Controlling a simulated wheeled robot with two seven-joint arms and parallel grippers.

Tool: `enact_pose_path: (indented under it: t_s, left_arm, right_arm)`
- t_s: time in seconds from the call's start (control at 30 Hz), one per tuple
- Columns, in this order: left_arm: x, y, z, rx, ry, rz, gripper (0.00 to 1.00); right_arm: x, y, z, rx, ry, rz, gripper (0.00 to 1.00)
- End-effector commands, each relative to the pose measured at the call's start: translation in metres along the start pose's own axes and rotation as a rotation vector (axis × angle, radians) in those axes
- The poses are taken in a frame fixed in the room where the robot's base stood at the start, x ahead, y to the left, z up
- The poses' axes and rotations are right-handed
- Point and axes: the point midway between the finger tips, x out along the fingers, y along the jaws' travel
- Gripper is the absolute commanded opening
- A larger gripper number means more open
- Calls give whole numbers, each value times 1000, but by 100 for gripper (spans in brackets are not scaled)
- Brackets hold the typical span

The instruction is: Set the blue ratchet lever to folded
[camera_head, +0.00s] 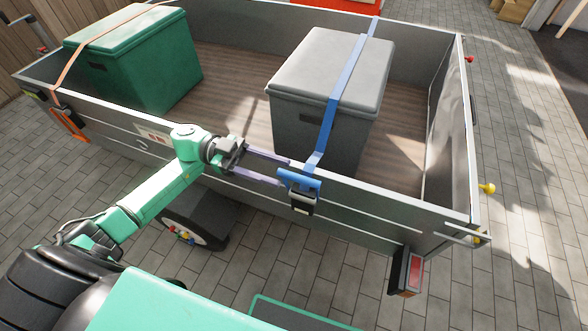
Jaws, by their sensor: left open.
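The blue ratchet lever (303,182) sits on the outer face of the trailer's near side wall, at the lower end of the blue strap (334,106). A dark and metallic ratchet body (303,203) shows just below it. My left gripper (287,173) comes in from the left with its two purple fingers apart. Its fingertips are close to the lever's left end. I cannot tell whether they touch it. Nothing shows between the fingers. The lever's exact angle is hard to tell. My right gripper is out of view.
The blue strap crosses a grey lidded box (300,105) in the trailer. A green box (150,80) under an orange strap (95,45) stands at the left, with an orange ratchet (70,123) on the near wall. Paving (340,275) lies in front.

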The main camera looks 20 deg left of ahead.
Motion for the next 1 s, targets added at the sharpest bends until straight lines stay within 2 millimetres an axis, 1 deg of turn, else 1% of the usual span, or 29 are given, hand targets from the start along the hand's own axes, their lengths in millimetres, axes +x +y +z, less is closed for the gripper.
enact_pose_path:
  t_s: [0.03,0.1,0.2,0.3,0.5,0.53,0.57,0.6,0.67,1.0]
  left_arm:
    - [13,0,-2,1,4,1,52]
    - [27,0,-2,1,3,0,52]
    - [42,0,-1,1,1,-1,52]
    - [48,0,0,0,1,-1,52]
    - [48,0,1,0,0,-1,52]
    - [48,0,1,0,0,-1,48]
    - [48,0,1,0,0,-1,37]
    - [48,0,1,0,0,-1,22]
    - [48,0,0,0,0,-1,0]
    - [48,0,1,0,-1,-2,0]
  right_arm:
    - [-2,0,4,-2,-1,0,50]
    - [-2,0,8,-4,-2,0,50]
    - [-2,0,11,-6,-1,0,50]
    - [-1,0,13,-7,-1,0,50]
    - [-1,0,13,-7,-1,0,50]
    - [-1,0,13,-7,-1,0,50]
    - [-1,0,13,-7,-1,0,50]
    - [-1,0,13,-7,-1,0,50]
    - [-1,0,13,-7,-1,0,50]
    - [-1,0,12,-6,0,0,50]
